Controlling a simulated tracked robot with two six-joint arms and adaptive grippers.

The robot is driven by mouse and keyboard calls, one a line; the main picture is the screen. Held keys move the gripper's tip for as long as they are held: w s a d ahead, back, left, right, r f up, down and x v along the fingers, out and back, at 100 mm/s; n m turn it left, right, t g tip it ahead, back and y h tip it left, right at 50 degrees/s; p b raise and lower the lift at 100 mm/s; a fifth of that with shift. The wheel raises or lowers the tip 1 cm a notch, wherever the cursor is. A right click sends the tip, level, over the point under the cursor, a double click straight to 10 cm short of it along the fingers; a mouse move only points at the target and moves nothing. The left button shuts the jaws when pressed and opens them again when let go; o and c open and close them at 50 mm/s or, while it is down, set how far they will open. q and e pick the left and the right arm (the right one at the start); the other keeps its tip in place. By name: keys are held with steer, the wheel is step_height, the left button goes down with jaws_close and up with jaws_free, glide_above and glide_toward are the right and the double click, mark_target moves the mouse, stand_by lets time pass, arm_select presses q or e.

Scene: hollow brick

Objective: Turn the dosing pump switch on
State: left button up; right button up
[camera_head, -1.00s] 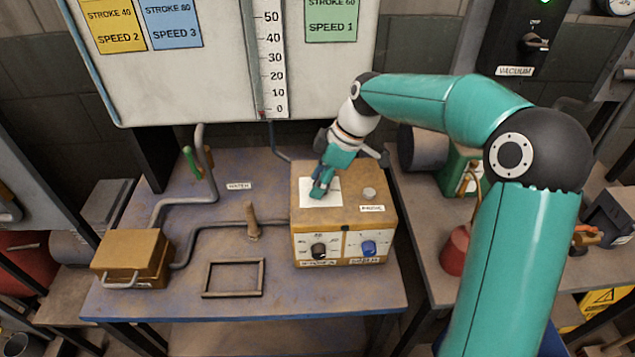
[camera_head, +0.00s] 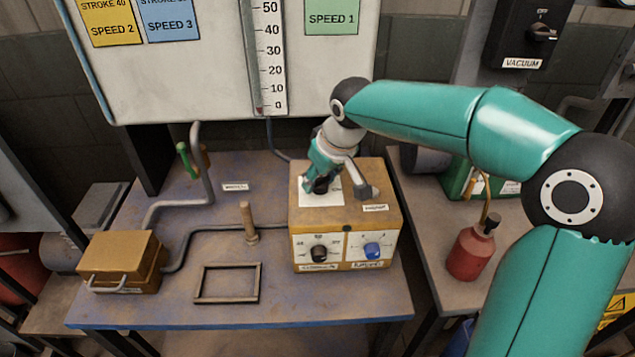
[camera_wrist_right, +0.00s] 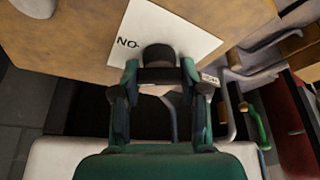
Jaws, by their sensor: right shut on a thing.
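The dosing pump (camera_head: 388,192) is a yellow-brown box on the table, with a white plate (camera_head: 330,200) on its top. My right gripper (camera_head: 318,186) is over that plate. In the wrist view, my right gripper (camera_wrist_right: 158,76) is shut on a black rounded knob (camera_wrist_right: 158,56), which I take for the pump switch. Part of the lettering "NO" shows on the plate beside it; the rest is hidden. The box front has a black knob (camera_head: 319,254) and a blue knob (camera_head: 373,250). My left gripper is not in view.
A wooden peg (camera_head: 248,222), an empty frame (camera_head: 228,283), a small yellow box (camera_head: 122,258) and bent pipes are on the table's left. A red bottle (camera_head: 470,253) stands on the right bench. A board with a scale (camera_head: 270,60) hangs behind.

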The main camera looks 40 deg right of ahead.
steer(key=m+b, duration=0.1)
steer(key=m, duration=0.1)
steer(key=m+h+b, duration=0.1)
steer(key=m, duration=0.1)
steer(key=shift+w+h, duration=0.15)
steer(key=shift+h, duration=0.15)
steer(key=shift+r+m+h+b, duration=0.15)
steer(key=shift+m+h+b, duration=0.15)
steer(key=shift+m, duration=0.8)
steer(key=o, duration=1.1)
steer(key=shift+o, duration=0.2)
